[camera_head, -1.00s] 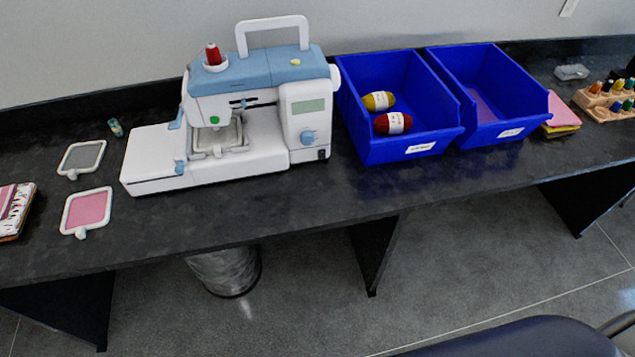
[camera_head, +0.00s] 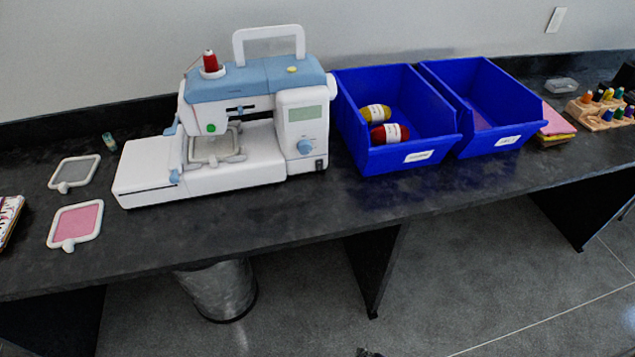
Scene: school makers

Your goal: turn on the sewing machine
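The sewing machine (camera_head: 240,165) stands upright on the black table, left of centre in the head view. It is white with a blue top, a raised white handle and a red thread spool (camera_head: 210,62). Its right column carries a greenish screen (camera_head: 305,113), a blue dial (camera_head: 306,146) and a small black switch (camera_head: 319,165) low at the right corner. A green button (camera_head: 211,128) shows on the head of the machine. I cannot tell the switch's position. Neither of my grippers is in view.
Two blue bins (camera_head: 413,158) (camera_head: 497,142) stand right of the machine, close to it; the left one holds yarn. Embroidery hoops (camera_head: 76,223) lie at the left. The table's front strip (camera_head: 250,222) is clear. A waste bin (camera_head: 220,291) stands underneath.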

